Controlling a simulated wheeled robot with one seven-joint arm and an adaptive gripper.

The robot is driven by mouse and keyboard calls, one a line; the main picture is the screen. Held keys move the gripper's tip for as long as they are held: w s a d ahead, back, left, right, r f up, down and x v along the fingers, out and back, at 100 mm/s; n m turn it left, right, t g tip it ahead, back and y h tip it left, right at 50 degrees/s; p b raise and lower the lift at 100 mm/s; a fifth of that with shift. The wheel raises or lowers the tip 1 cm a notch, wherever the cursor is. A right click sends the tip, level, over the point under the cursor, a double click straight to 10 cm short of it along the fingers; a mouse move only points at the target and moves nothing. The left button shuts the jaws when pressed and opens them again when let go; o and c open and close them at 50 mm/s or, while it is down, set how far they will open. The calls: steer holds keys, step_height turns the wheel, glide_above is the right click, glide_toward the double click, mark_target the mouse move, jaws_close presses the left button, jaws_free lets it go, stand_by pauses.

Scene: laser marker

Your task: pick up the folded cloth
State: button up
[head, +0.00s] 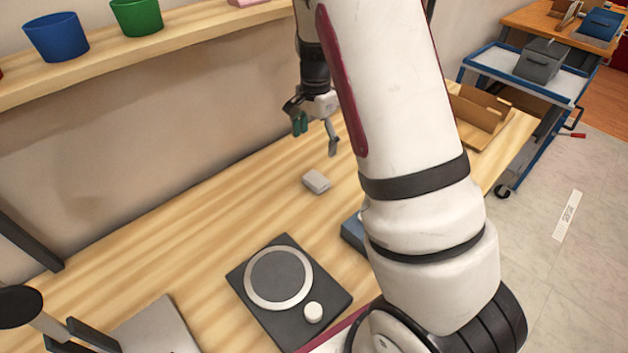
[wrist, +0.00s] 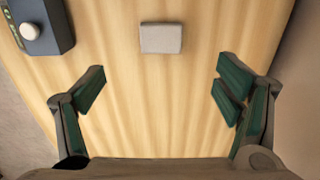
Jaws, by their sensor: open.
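The folded cloth (head: 316,182) is a small light-grey rectangular pad lying flat on the wooden table. In the wrist view the cloth (wrist: 161,38) lies at the top centre, beyond the fingertips and roughly midway between them sideways. My gripper (head: 317,140) is above the table, a little behind the cloth in the head view and apart from it. In the wrist view my gripper (wrist: 161,80) has its two green-padded fingers spread wide with only bare wood between them.
A dark device with a round plate (head: 278,276) and a white knob stands in front of the cloth. A blue box (head: 353,232) is partly hidden by my arm. A wooden tray (head: 478,122) is at the right end. A shelf (head: 190,42) with pots runs above the table.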

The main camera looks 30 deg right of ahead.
glide_above(316, 179)
steer(key=f, duration=0.8)
steer(key=shift+s+a+f, duration=0.1)
steer(key=shift+a, duration=0.1)
steer(key=shift+d+f, duration=0.2)
steer(key=shift+f, duration=2.35)
steer(key=c, duration=1.2)
step_height(316, 179, up, 10)
steer(key=o, duration=0.6)
steer(key=c, duration=0.5)
steer(key=shift+d, duration=0.1)
